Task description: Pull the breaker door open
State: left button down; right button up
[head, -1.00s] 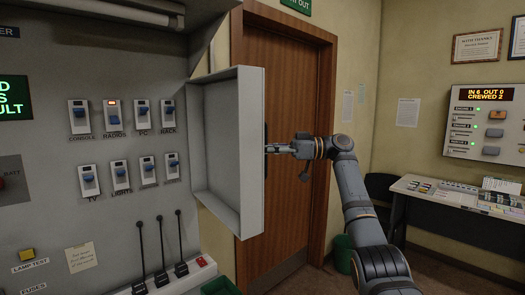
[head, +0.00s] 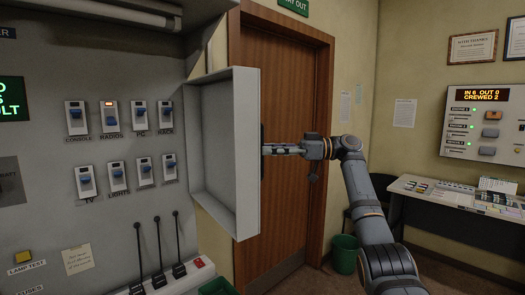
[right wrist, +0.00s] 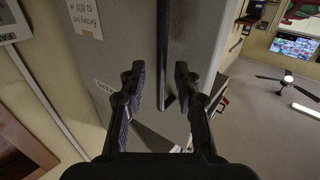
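The breaker door (head: 226,150) is a grey, shallow, tray-like panel. It stands swung out from the switch panel, its hollow inner side facing left in the head view. Its dark bar handle (right wrist: 162,45) is on the outer face and shows upright in the right wrist view. My right gripper (head: 268,150) is at the door's outer side, by the handle. In the right wrist view the gripper (right wrist: 160,84) is open, with the handle's lower part between its spread fingers. I cannot tell whether a finger touches it. My left gripper is not in view.
The switch panel (head: 110,225) carries several blue-levered breakers and upright black levers. A brown wooden door (head: 283,100) stands behind the breaker door. A desk (head: 460,203) and a green bin (head: 344,254) are at the right.

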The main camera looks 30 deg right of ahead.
jog(key=v, duration=0.9)
jog(key=shift+s+d, duration=0.1)
jog(key=shift+d, duration=0.05)
